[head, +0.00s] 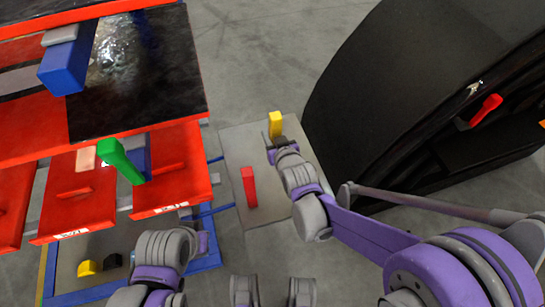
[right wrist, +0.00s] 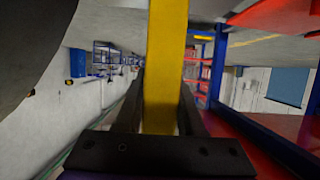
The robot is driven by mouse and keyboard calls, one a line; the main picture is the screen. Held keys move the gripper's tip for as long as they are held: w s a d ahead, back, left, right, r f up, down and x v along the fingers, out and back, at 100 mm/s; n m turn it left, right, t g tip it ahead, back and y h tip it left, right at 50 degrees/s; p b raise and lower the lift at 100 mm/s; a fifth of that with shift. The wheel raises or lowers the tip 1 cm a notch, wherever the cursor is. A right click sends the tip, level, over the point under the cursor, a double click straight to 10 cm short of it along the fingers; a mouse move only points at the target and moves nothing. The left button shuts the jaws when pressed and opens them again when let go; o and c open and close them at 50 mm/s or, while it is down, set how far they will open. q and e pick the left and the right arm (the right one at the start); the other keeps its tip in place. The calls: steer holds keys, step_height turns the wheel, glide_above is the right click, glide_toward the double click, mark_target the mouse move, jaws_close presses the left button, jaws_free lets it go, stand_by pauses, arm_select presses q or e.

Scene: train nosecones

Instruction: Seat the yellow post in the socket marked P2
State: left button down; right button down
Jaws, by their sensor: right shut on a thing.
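The yellow post (head: 275,124) is upright in the head view, above the far end of a grey plate (head: 232,140). My right gripper (head: 272,143) is shut on it. In the right wrist view the yellow post (right wrist: 165,70) runs up from between the two dark fingers (right wrist: 163,122), and its lower end is hidden. I cannot make out a socket marked P2 in either view. My left arm (head: 165,250) shows at the lower left of the head view, but its gripper fingers are not visible.
A red post (head: 249,187) stands on the grey plate. A large black nosecone (head: 390,90) fills the right, with another red post (head: 486,109) in its opening. A red drawer cart (head: 170,170) with a green post (head: 120,161) and blue block (head: 66,65) stands left. Open floor lies behind.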

step_height(320, 180, down, 7)
steer(key=shift+w+f+b, duration=0.1)
steer(key=shift+b, duration=0.9)
steer(key=shift+f, duration=0.1)
steer(key=c, duration=0.5)
jaws_free()
